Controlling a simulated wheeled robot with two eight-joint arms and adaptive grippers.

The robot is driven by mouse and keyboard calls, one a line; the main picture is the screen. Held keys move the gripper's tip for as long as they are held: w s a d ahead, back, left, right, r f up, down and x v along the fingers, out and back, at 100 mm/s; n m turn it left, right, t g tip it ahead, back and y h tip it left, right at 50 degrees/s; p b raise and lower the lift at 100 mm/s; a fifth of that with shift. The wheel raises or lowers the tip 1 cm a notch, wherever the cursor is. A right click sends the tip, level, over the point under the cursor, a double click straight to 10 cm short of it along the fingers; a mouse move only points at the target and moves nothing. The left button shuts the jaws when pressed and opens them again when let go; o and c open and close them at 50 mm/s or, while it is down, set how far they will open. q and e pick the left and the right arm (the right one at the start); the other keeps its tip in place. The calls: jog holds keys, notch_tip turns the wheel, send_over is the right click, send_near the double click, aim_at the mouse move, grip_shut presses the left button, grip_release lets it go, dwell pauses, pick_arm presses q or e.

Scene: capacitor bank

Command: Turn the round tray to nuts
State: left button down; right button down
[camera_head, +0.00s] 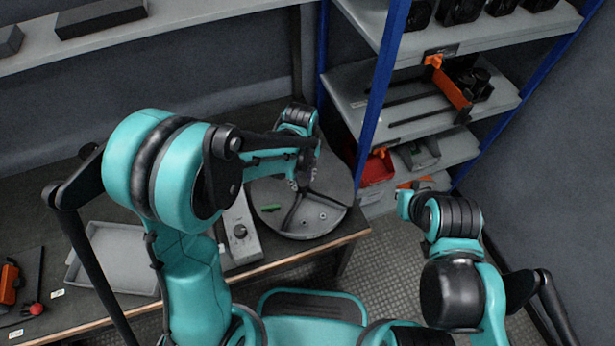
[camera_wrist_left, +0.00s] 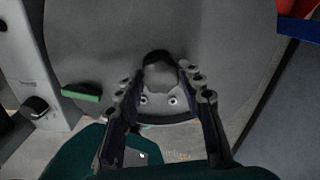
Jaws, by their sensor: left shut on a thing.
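The round grey tray (camera_head: 338,178) lies on the bench, split into compartments by dark dividers. My left gripper (camera_head: 298,184) reaches down over its middle. In the left wrist view the gripper (camera_wrist_left: 158,88) is shut on a dark rounded knob (camera_wrist_left: 158,70) at the tray's centre. Two small nuts (camera_wrist_left: 158,100) lie in the compartment between the fingers in that view. A green piece (camera_head: 270,208) lies in the compartment to the left. The far part of the tray is partly hidden by my left arm. My right arm shows at the right, but its fingers do not.
A grey box with a dark dial (camera_head: 239,231) stands just left of the tray. A shallow grey bin (camera_head: 112,258) lies farther left. The blue-posted shelf (camera_head: 378,90) with a red bin (camera_head: 376,168) stands beyond and right. The bench edge runs close in front of the tray.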

dwell(0.5)
pick_arm(q)
jog(key=c, duration=1)
grip_release()
jog(key=shift+o, duration=0.2)
notch_tip(320, 180, up, 12)
jog(key=s+a+r+n+t, duration=0.1)
jog(key=s+a+n+t, duration=0.2)
jog(key=n, duration=1.1)
jog(key=s+a+r+n+t, duration=0.2)
jog(key=s+a+n+t, duration=0.2)
jog(key=s+a+n, duration=0.4)
jog(key=n, duration=0.5)
jog(key=shift+s+a+n, duration=0.2)
jog(key=shift+s+n, duration=0.05)
jog(key=shift+n, duration=0.15)
